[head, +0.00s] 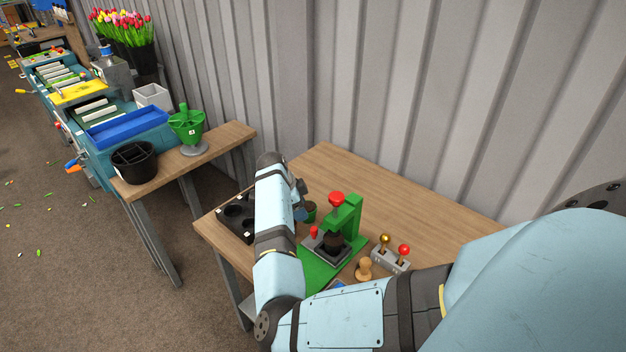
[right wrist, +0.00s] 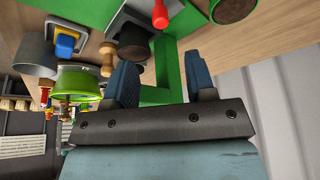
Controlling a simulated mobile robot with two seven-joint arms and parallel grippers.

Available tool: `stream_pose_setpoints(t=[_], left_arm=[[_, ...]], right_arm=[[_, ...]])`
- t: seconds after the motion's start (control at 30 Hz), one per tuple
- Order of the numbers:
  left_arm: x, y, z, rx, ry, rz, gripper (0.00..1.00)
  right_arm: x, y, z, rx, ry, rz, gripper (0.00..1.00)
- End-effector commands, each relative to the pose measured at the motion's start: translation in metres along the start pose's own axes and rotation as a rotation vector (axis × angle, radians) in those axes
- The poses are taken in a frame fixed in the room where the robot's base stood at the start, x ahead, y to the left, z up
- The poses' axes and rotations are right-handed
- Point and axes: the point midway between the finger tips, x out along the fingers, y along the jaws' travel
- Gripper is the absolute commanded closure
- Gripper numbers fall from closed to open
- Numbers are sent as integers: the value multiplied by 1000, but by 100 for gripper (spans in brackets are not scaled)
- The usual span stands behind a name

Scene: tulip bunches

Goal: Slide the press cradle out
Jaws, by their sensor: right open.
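The green press (head: 350,215) with a red top knob stands on the wooden table. Its cradle, a grey plate (head: 318,250) with a red-knobbed handle (head: 313,231), sits at the press base with a dark pot (head: 333,241) on it. The red knob (right wrist: 160,14) and dark pot (right wrist: 135,42) also show in the right wrist view. My right gripper (head: 300,205) is left of the press, partly hidden by my forearm. In the wrist view its blue fingers (right wrist: 161,88) are apart, with green frame behind the gap and nothing held. My left gripper is not in view.
A wooden tamper (head: 364,268) and a lever box (head: 388,259) stand right of the press. The table behind the press is clear.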

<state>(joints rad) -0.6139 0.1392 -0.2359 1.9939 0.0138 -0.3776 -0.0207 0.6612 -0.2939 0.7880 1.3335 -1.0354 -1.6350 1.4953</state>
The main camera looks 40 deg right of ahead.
Motion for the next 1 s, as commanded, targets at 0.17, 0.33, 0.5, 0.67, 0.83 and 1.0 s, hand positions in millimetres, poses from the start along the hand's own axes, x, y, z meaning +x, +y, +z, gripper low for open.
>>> stream_pose_setpoints(t=[0.17,0.33,0.5,0.67,0.83,1.0], left_arm=[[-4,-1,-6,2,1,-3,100],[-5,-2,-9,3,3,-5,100],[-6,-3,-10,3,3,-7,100],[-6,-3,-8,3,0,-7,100],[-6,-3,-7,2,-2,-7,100],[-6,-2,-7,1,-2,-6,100]], right_arm=[[40,0,-1,-1,2,2,50],[72,0,-1,-1,1,1,50],[91,-1,-1,-2,1,-2,50],[98,0,-1,-1,0,-2,50],[99,0,0,-1,0,-2,50],[99,0,0,-1,0,-2,73]])
